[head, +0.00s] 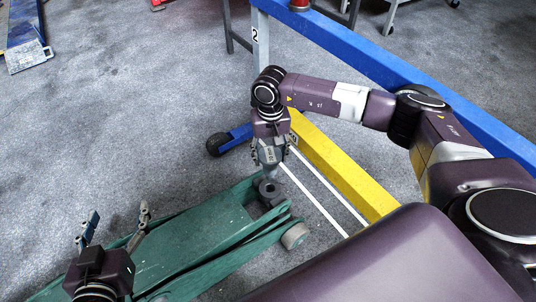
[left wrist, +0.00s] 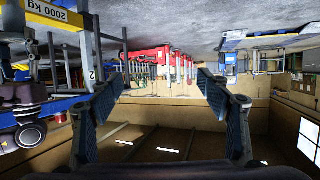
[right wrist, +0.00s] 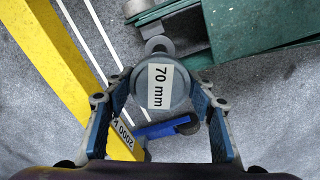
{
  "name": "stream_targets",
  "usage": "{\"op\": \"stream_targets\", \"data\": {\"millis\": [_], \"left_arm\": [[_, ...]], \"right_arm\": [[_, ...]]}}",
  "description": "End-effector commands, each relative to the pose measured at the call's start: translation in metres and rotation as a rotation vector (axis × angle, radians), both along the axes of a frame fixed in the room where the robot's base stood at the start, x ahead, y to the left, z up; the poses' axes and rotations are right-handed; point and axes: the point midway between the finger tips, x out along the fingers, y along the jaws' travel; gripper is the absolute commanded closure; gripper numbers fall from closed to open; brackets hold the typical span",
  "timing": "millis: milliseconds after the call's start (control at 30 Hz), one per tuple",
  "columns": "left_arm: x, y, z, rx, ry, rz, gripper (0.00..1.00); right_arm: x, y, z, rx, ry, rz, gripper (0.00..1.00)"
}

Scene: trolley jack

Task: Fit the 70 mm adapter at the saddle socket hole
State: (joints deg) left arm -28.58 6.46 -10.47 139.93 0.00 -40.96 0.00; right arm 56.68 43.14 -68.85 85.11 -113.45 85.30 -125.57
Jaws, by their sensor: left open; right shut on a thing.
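The grey round adapter (right wrist: 161,97) has a white "70 mm" label facing my right wrist camera. My right gripper (right wrist: 160,82) is shut on it, one finger on each side. In the head view my right gripper (head: 270,157) points down, holding the adapter above the front end of the green trolley jack (head: 190,232). The jack's grey saddle (head: 268,188) with its dark socket hole shows just below the adapter. In the right wrist view the saddle (right wrist: 158,44) is partly hidden behind the adapter. My left gripper (head: 116,222) is open and empty over the jack's other end.
A yellow beam (head: 345,172) and a blue beam (head: 350,43) run beside my right arm. A blue leg with a black wheel (head: 215,145) lies behind the jack.

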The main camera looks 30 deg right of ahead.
Motion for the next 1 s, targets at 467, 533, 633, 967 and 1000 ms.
{"op": "stream_targets", "data": {"millis": [467,533,633,967,1000], "left_arm": [[0.000,0.000,0.004,-0.002,-0.009,0.000,0.30],[0.000,0.000,0.005,-0.004,-0.017,0.000,0.30],[0.002,-0.001,0.008,-0.008,-0.033,-0.001,0.30],[0.012,-0.007,0.033,-0.037,-0.151,-0.010,0.30],[0.012,-0.008,0.036,-0.040,-0.164,-0.011,0.30]], "right_arm": [[0.003,0.000,0.000,0.002,-0.006,-0.001,1.00],[0.003,0.000,0.000,0.002,-0.006,-0.001,1.00],[0.003,0.000,0.000,0.002,-0.006,-0.001,1.00],[0.002,0.000,-0.006,0.002,-0.006,-0.001,1.00],[0.002,0.000,-0.007,0.002,-0.006,-0.001,1.00]]}}
